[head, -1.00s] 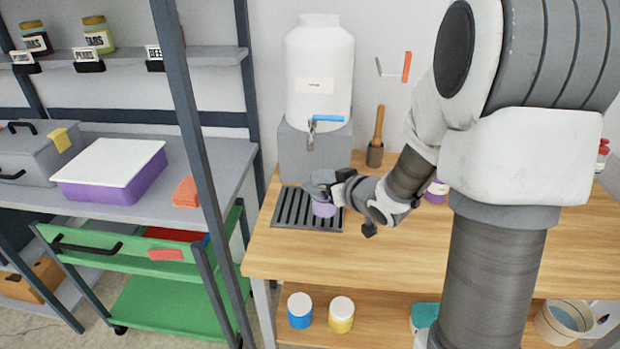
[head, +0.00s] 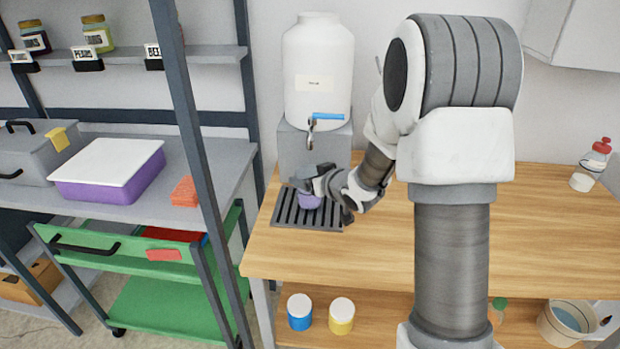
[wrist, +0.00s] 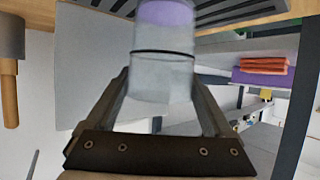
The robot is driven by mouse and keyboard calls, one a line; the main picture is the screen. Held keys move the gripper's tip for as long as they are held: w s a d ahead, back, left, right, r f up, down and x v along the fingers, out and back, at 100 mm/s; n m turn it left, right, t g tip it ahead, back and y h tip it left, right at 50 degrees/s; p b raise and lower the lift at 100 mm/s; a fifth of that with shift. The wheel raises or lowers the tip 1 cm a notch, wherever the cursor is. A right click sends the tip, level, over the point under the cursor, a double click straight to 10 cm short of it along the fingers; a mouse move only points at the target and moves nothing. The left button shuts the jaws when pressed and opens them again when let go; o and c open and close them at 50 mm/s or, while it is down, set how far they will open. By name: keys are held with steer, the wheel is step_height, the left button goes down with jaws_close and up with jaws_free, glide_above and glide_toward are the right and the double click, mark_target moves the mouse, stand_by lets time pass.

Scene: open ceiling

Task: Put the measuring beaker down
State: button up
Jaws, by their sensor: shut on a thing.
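The measuring beaker (head: 309,201) is small and clear with purple contents. It is over the slatted drip tray (head: 284,216), below the blue-handled tap (head: 311,123) of the white dispenser. I cannot tell whether its base touches the slats. My gripper (head: 308,187) is shut on the beaker and partly covers it from above. In the wrist view my gripper (wrist: 163,88) has one finger on each side of the clear beaker wall (wrist: 163,75), with the purple part at the top edge and dark slats beyond.
The white dispenser (head: 318,62) on its grey stand (head: 300,153) is close behind the beaker. A dark shelf post (head: 196,130) rises to the left. The wooden bench (head: 385,240) is clear in front and right, with a red-capped bottle (head: 590,166) at far right.

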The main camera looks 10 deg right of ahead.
steer(key=shift+f, duration=0.15)
steer(key=o, duration=1.2)
